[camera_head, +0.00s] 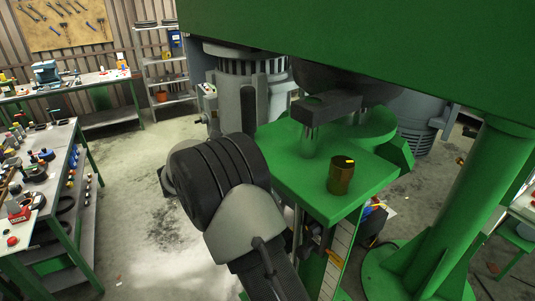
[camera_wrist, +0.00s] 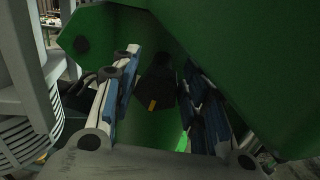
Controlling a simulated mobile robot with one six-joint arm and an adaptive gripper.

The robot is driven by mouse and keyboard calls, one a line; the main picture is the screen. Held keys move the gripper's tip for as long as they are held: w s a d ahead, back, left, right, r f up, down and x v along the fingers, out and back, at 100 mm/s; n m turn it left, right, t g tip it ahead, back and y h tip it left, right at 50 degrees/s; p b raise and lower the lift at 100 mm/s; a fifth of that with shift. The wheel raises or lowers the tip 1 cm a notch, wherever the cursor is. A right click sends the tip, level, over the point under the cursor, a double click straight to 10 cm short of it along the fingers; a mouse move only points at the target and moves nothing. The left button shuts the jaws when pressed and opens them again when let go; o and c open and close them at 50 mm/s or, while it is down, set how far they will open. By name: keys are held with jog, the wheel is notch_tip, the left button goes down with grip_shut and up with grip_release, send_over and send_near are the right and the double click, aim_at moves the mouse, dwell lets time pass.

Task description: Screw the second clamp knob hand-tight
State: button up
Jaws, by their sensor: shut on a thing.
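In the wrist view, my gripper (camera_wrist: 158,78) has its two blue-padded fingers on either side of a dark clamp knob (camera_wrist: 155,88) with a small yellow mark. It is shut on this knob, in deep shadow against green metal. The contact with the pads is hard to make out. In the head view, a brown cylinder (camera_head: 341,178) with a yellow mark on top stands upright on the green machine's plate (camera_head: 290,170). I cannot tell whether it is a clamp knob. My fingers are not clearly visible in the head view; my arm fills the lower middle.
A large green beam (camera_head: 400,50) crosses above, and a thick green column (camera_head: 455,210) stands at the right. Grey ribbed motors (camera_head: 250,75) stand behind. Cluttered benches (camera_head: 60,140) line the left; the floor between is open.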

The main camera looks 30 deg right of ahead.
jog(key=shift+s+f+m+g+h+b, duration=0.15)
jog(key=shift+s+f+m+g+b, duration=0.2)
jog(key=shift+m+b, duration=3.2)
jog(key=shift+s+f+m+g+h+b, duration=0.2)
jog(key=shift+f+m+g+b, duration=0.25)
jog(key=shift+m+b, duration=3.1)
jog(key=shift+s+f+m+g+h+b, duration=0.2)
jog(key=shift+f+m+g+b, duration=0.15)
jog(key=shift+m+b, duration=3.2)
jog(key=shift+m+p, duration=0.5)
jog(key=shift+m, duration=0.35)
jog(key=o, duration=1.1)
jog(key=shift+c, duration=0.2)
